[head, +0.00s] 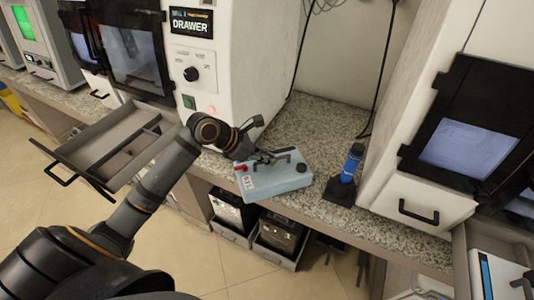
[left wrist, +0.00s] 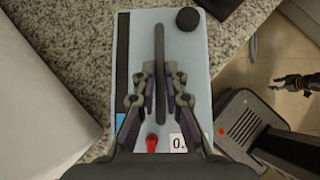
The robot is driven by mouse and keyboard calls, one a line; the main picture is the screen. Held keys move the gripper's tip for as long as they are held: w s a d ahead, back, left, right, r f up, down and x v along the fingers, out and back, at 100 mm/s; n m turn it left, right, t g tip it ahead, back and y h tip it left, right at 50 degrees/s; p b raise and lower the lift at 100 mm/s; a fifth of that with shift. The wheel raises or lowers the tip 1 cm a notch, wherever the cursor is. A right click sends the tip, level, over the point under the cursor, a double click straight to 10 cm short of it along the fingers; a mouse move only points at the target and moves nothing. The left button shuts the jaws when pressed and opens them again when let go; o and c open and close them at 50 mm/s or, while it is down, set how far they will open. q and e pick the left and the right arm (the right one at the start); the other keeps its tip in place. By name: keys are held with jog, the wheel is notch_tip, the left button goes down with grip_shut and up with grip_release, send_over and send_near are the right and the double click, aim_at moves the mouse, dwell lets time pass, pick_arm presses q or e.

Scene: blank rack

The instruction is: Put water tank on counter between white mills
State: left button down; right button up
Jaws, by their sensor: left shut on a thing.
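The water tank (head: 280,182) is a pale blue box with a black handle, a black cap and a red tap. It is at the front edge of the speckled counter (head: 315,115), between the white mill on the left (head: 245,60) and the white mill on the right (head: 415,95). In the left wrist view the tank (left wrist: 185,50) fills the middle. My left gripper (left wrist: 160,85) is shut on its handle from above; it also shows in the head view (head: 268,157). I cannot tell whether the tank's underside touches the counter. My right gripper (left wrist: 293,82) shows small at the right edge.
A blue bottle-like item (head: 350,165) on a black base stands close right of the tank. An open metal drawer (head: 110,145) juts out at the left. Bins (head: 275,255) stand under the counter. The counter behind the tank is clear.

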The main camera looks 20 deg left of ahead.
pick_arm(q)
jog(key=shift+r, duration=0.1)
jog(key=c, duration=1.7)
grip_release()
jog(key=shift+f, duration=0.2)
jog(key=shift+o, duration=1.4)
